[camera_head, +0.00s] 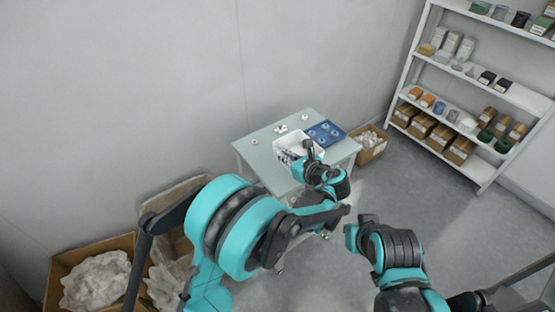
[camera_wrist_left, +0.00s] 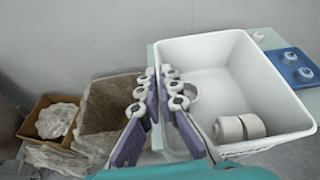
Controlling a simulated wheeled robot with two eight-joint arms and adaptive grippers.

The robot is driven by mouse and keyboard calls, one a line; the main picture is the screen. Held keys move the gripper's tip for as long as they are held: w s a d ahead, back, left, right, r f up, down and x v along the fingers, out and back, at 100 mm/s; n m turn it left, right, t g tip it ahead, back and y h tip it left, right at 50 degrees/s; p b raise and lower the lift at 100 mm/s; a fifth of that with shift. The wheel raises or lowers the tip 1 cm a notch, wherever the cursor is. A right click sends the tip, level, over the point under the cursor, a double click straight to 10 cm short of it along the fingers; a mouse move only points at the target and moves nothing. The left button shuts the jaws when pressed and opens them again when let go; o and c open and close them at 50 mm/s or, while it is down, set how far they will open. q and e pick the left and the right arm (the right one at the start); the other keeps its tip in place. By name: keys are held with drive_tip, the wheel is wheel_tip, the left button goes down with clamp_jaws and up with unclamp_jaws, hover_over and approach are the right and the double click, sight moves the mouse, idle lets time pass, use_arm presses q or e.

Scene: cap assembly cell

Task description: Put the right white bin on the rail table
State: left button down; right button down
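A white bin (camera_head: 285,143) stands on the small light-green table (camera_head: 262,138) by the wall. The bin also fills the right of the left wrist view (camera_wrist_left: 275,78), with white rolls (camera_wrist_left: 240,127) in it. My left gripper (camera_head: 309,152) is at the bin in the head view. In the left wrist view its fingers (camera_wrist_left: 157,75) are close on either side of the bin's left wall, one inside and one outside, and look shut on it. My right arm shows at lower right in the head view, but I cannot make out its gripper. I cannot identify the rail table for certain.
A blue tray with round parts (camera_head: 325,132) lies beside the bin. A cardboard box (camera_head: 371,151) stands right of the table. Boxes with clear bags (camera_head: 95,278) stand at lower left. A stocked white shelf (camera_head: 480,95) is at right. Floor between is open.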

use_arm(q)
drive_tip(key=shift+w+a+f+b, duration=0.65)
drive_tip(key=shift+w+a+f, duration=0.25)
drive_tip(key=shift+w+f, duration=0.85)
drive_tip(key=shift+w+a+f+b, duration=0.8)
drive_tip(key=shift+w+f, duration=0.7)
drive_tip(key=shift+f, duration=0.35)
drive_tip(key=shift+w+a+f+b, duration=0.55)
drive_tip(key=shift+w+a+f, duration=0.4)
drive_tip(key=shift+w+f, duration=0.8)
drive_tip(key=shift+s, duration=0.15)
drive_tip(key=shift+f, duration=0.2)
drive_tip(key=c, duration=1.7)
unclamp_jaws()
drive_tip(key=shift+r, duration=0.1)
